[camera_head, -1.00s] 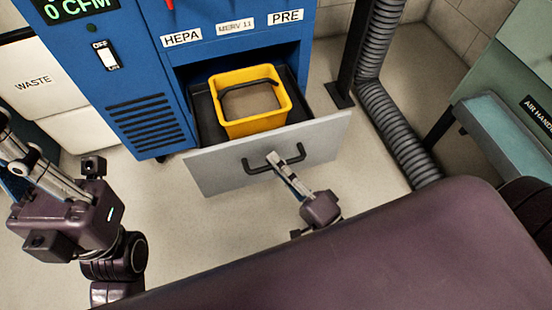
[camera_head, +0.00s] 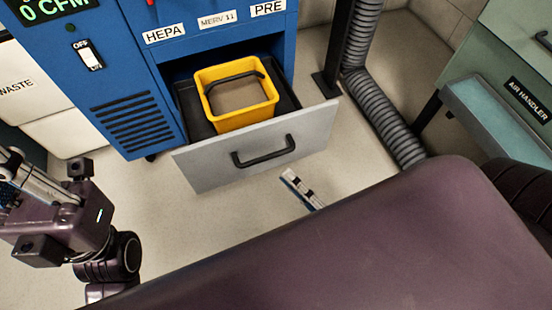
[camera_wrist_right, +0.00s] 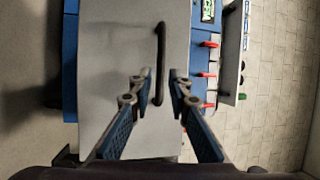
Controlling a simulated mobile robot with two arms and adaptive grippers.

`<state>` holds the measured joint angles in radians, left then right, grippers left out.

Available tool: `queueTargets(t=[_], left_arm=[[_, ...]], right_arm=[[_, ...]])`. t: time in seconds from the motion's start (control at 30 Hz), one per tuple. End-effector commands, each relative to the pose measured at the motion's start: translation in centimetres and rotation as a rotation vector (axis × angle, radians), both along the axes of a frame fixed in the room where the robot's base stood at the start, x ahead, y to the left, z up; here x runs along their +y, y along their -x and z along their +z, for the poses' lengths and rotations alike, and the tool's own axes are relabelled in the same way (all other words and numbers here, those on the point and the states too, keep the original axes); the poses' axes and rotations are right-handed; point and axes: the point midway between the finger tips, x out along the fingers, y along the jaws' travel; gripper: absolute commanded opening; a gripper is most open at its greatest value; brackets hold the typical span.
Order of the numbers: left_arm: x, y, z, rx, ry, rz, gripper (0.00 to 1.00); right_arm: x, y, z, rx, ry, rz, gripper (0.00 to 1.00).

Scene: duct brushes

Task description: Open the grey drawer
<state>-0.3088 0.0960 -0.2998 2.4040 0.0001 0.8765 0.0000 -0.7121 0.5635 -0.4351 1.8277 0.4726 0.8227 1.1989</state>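The grey drawer (camera_head: 215,165) is pulled out of the blue cabinet, and its inside shows. Its black bar handle (camera_head: 263,152) is on the front panel. The drawer front (camera_wrist_right: 120,60) and handle (camera_wrist_right: 161,40) also show in the right wrist view. My right gripper (camera_head: 290,175) is in front of the handle and apart from it in the head view. In the wrist view my right gripper's fingers (camera_wrist_right: 160,75) are spread, with the lower part of the handle seen between them. My left gripper (camera_head: 40,185) is at the far left, away from the drawer; its fingertips are unclear.
A yellow bin (camera_head: 237,105) with a black handle sits inside the drawer. The blue cabinet (camera_head: 130,70) stands behind. A ribbed grey duct (camera_head: 380,115) and a green air handler (camera_head: 505,75) are at the right.

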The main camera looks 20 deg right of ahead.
Motion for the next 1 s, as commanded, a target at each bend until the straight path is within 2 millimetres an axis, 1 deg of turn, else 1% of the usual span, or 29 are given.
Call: queueTargets(t=[0.03, 0.1, 0.2, 0.3, 1.0], left_arm=[[0.0, 0.0, 0.0, 0.0, 0.0, 0.0, 0.0], [0.0, 0.0, 0.0, 0.0, 0.0, 0.0, 0.0], [0.0, 0.0, 0.0, 0.0, 0.0, 0.0, 0.0], [0.0, 0.0, 0.0, 0.0, 0.0, 0.0, 0.0], [0.0, 0.0, 0.0, 0.0, 0.0, 0.0, 0.0]], right_arm=[[-0.3, 0.9, -0.3, 0.004, 0.002, 0.002, 0.17], [-0.7, 1.9, -0.4, 0.003, 0.001, 0.001, 0.17], [-1.1, 2.9, -0.6, 0.002, 0.001, 0.001, 0.17], [-1.3, 3.3, -0.6, 0.0, 0.0, 0.0, 0.17], [-1.3, 3.5, -0.6, -0.001, 0.0, 0.0, 0.17]])
